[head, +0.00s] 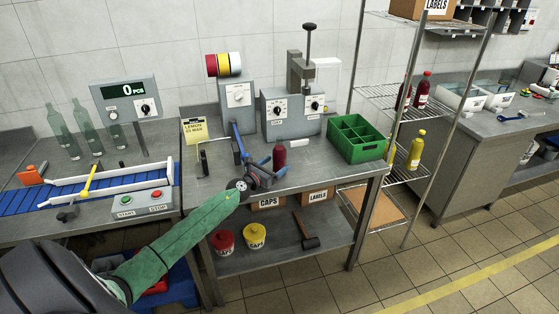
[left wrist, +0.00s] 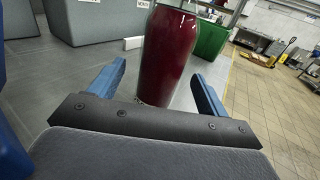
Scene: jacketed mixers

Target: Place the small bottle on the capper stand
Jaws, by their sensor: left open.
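A small dark red bottle (head: 279,156) stands upright on the middle metal table. My left gripper (head: 266,173) is low over the table, right by the bottle. In the left wrist view the bottle (left wrist: 167,55) stands between and just beyond the two blue fingers of the open gripper (left wrist: 160,82), with a gap on each side. Its base is partly hidden by the gripper body. The grey press machine (head: 292,110) with a column and black handle, apparently the capper, stands behind the bottle; its stand area is not clearly visible. My right gripper is not in view.
A green divided crate (head: 357,138) is right of the bottle. A blue upright bracket (head: 236,143) is close to my gripper's left. A wire shelf (head: 383,97) with red and yellow bottles stands further right. A conveyor (head: 95,186) is at left.

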